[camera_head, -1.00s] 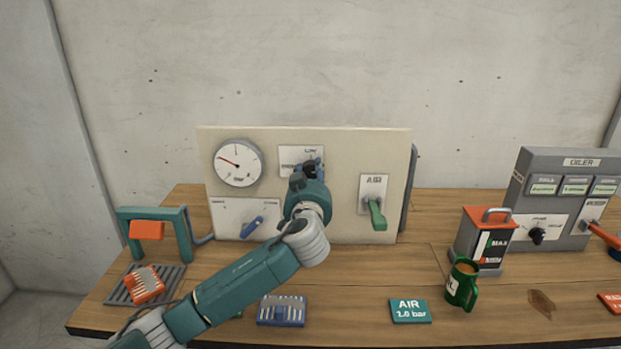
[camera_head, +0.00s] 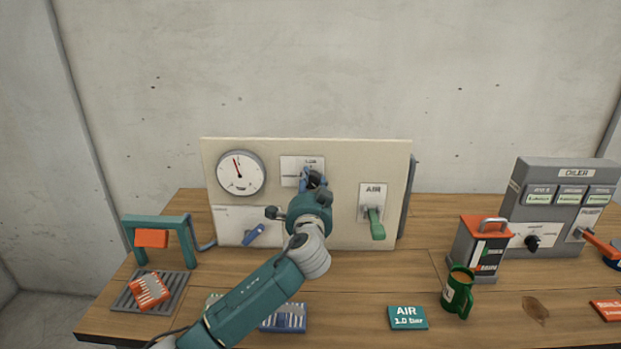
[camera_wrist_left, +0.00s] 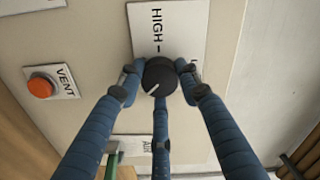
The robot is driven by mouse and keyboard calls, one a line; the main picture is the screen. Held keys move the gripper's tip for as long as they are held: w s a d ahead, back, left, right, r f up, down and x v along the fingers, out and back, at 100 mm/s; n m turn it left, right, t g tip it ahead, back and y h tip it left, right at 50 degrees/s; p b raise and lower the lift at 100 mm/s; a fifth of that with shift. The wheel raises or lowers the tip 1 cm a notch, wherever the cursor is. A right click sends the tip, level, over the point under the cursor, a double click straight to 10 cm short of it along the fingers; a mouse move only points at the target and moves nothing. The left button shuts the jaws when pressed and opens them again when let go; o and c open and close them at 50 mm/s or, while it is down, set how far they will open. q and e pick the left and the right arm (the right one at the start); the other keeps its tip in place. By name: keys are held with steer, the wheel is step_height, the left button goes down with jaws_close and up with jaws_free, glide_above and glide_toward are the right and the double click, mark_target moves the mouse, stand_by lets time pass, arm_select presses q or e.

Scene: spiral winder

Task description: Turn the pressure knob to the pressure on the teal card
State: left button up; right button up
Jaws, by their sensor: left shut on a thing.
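The black pressure knob (camera_wrist_left: 160,76) sits on a white plate (camera_wrist_left: 170,25) marked HIGH in the wrist view, with a white pointer line on its face. My left gripper (camera_head: 313,180) has its blue fingers closed around the knob, and in the wrist view its fingers (camera_wrist_left: 160,85) touch it from several sides. In the head view the gripper mostly hides the knob. The round gauge (camera_head: 240,173) has its red needle pointing up and slightly left. The teal card (camera_head: 408,318) lies on the table and reads AIR, with what looks like 2.0 bar.
The panel (camera_head: 285,235) also holds a blue lever (camera_head: 254,234), a green AIR lever (camera_head: 376,224) and an orange VENT button (camera_wrist_left: 40,88). A green mug (camera_head: 457,292), a red-topped box (camera_head: 481,248) and the grey oiler (camera_head: 562,205) stand to the right.

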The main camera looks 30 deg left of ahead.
arm_select(q)
steer(key=shift+d+r+m+p, duration=0.1)
steer(key=shift+r+m+p, duration=0.25)
steer(key=shift+m, duration=0.4)
steer(key=shift+d+r+m+p, duration=0.15)
steer(key=shift+m+p, duration=0.25)
steer(key=shift+m, duration=0.35)
steer(key=shift+a, duration=0.1)
steer(key=o, duration=1.2)
steer(key=shift+w+f, duration=0.1)
steer(key=shift+w, duration=0.05)
steer(key=shift+d+f, duration=0.15)
steer(key=shift+d, duration=0.1)
steer(key=shift+s+d+f, duration=0.2)
steer(key=shift+s, duration=0.3)
steer(key=v, duration=1.1)
steer(key=shift+r, duration=0.15)
steer(key=shift+w, duration=0.1)
steer(key=shift+c, duration=0.2)
